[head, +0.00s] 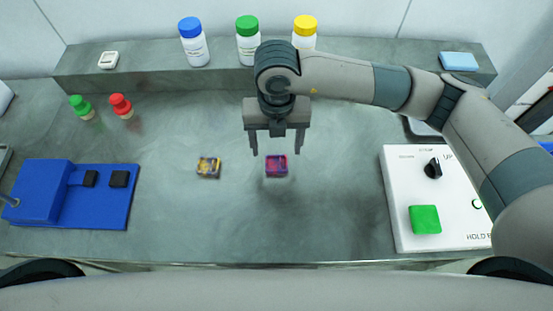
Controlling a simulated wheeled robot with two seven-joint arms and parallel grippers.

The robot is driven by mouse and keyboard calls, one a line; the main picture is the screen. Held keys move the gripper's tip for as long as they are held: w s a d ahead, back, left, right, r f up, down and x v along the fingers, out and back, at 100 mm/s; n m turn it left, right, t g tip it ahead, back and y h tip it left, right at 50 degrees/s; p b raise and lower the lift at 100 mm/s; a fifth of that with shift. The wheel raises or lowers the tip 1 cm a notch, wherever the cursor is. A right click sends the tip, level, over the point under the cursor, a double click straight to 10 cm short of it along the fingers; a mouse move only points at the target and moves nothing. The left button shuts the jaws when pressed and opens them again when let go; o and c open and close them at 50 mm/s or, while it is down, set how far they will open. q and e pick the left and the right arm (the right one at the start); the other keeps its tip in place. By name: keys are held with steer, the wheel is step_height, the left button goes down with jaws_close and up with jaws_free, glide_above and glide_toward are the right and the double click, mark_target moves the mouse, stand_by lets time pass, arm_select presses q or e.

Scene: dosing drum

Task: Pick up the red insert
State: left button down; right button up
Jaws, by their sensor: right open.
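A small square block (277,166), red and purple on top, lies on the grey worktop near the middle; I take it for the red insert. My right gripper (277,151) points down with its two fingers spread apart and empty. It appears above and just behind the block, one finger to each side in the picture; the exact height gap is hard to tell. A similar yellow and dark block (208,167) lies to the left. My left gripper is not in view.
A blue fixture (52,193) with black pads stands at left; a white control panel (400,212) with a green button at right. Green (81,107) and red (121,105) capped pieces stand at back left. Several bottles line the rear ledge (142,70). The front middle worktop is clear.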

mark_target(277, 164)
steer(key=shift+f, duration=0.7)
steer(key=shift+s+f+p, duration=0.1)
steer(key=shift+f+p, duration=0.85)
steer(key=shift+p, duration=0.2)
step_height(277, 164, down, 2)
steer(key=shift+f+p, duration=0.1)
steer(key=shift+p, duration=0.35)
steer(key=shift+f, duration=0.55)
steer(key=c, duration=1.1)
